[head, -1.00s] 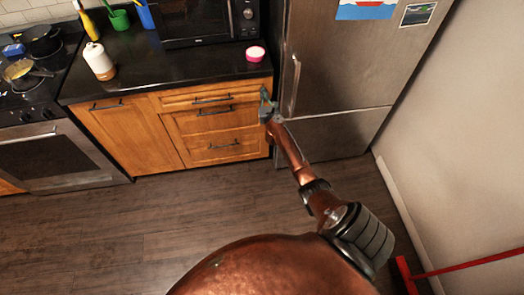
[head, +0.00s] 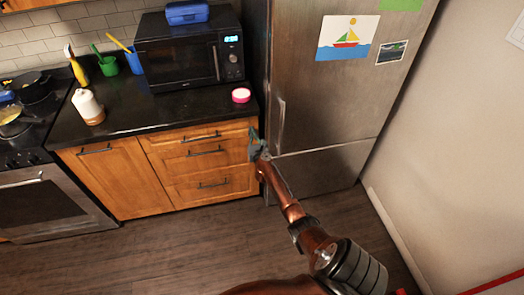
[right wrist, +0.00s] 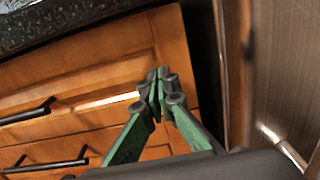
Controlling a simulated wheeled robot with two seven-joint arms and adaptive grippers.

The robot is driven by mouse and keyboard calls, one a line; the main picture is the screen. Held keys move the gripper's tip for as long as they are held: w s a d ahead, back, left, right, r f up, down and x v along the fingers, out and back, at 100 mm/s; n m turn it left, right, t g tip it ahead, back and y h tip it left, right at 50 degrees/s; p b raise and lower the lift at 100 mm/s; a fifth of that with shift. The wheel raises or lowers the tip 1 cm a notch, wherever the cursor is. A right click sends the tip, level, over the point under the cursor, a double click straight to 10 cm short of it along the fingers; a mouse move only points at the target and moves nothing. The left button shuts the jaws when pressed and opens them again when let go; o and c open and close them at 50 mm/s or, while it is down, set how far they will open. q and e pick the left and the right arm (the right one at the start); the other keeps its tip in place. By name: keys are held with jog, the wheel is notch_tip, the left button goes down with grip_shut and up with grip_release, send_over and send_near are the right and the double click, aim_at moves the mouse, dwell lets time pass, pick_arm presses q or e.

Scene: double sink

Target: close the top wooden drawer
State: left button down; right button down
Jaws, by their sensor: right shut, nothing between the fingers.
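The top wooden drawer (head: 168,140) is a narrow orange-brown front with a dark bar handle, under the black counter. It looks nearly flush; I cannot tell whether a small gap remains. In the right wrist view the wooden fronts (right wrist: 75,78) fill the left, with a bright pale strip between panels. My right gripper (head: 254,138) is at the right end of the drawer front, beside the fridge. In the right wrist view its green fingers (right wrist: 157,80) are together and empty, against or just before the wood; contact is unclear. My left gripper is out of view.
Two lower drawers (head: 215,192) and a cabinet door (head: 105,180) share the unit. The steel fridge (head: 315,120) stands close on the right. A microwave (head: 185,60) and a pink round container (head: 241,95) are on the counter (head: 150,110). The floor in front is clear.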

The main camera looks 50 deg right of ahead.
jog(key=p+v, duration=0.4)
jog(key=v, duration=0.8)
jog(key=shift+a, duration=0.2)
jog(key=s+a+f+n+g+y, duration=0.25)
jog(key=s+a+f+n, duration=0.25)
jog(key=s+f+n, duration=0.45)
jog(key=s+a+f+n+g+y, duration=0.1)
jog(key=s+a+f+n+y, duration=0.35)
jog(key=f, duration=0.85)
jog(key=s+a+f+n+g+y, duration=0.1)
jog(key=s+a+f+n, duration=0.4)
jog(key=s+f+n, duration=0.5)
jog(key=s+a+f+n+g, duration=0.3)
jog(key=s+f+n, duration=0.3)
jog(key=s, duration=0.6)
jog(key=s+a+f+n+g+y, duration=0.1)
jog(key=s+a+f+n+g, duration=0.2)
jog(key=s, duration=1)
jog(key=s+a+f+n+g, duration=0.4)
jog(key=s+a+f+n, duration=0.2)
jog(key=s+f+n, duration=0.3)
jog(key=s+n, duration=0.2)
jog(key=s, duration=0.2)
jog(key=shift+s+y, duration=0.2)
jog(key=shift+y, duration=0.2)
